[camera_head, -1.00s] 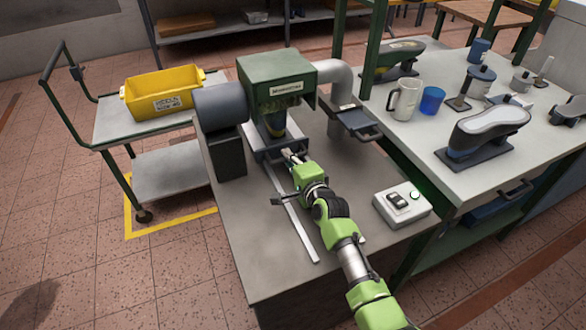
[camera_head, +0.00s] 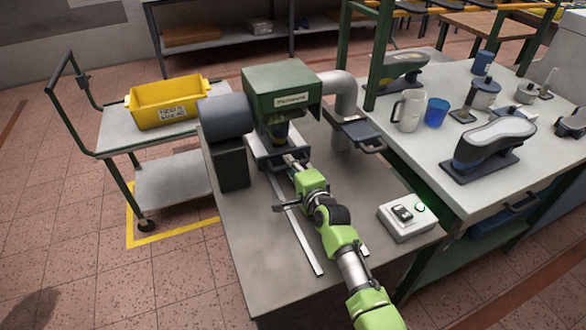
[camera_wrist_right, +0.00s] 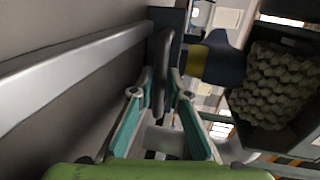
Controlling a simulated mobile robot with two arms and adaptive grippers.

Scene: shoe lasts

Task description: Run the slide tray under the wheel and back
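The green-housed machine (camera_head: 282,92) stands on the grey bench. Its rough, bumpy wheel (camera_wrist_right: 275,88) shows in the right wrist view. The slide tray (camera_head: 262,163) sits beneath the housing at the inner end of its metal rails. A blue and yellow piece (camera_wrist_right: 214,62) stands above the tray, close beside the wheel; I cannot tell whether they touch. My right gripper (camera_wrist_right: 162,76) has its fingers closed on both sides of the dark tray handle (camera_wrist_right: 163,62). It also shows in the head view (camera_head: 291,162), at the tray's front. My left gripper is out of view.
A switch box (camera_head: 407,217) with a lit green lamp lies right of my right arm. The right bench (camera_head: 420,150) holds mugs and shoe lasts. A yellow bin (camera_head: 168,100) sits on a trolley at left. A rail (camera_head: 303,245) runs along the clear bench front.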

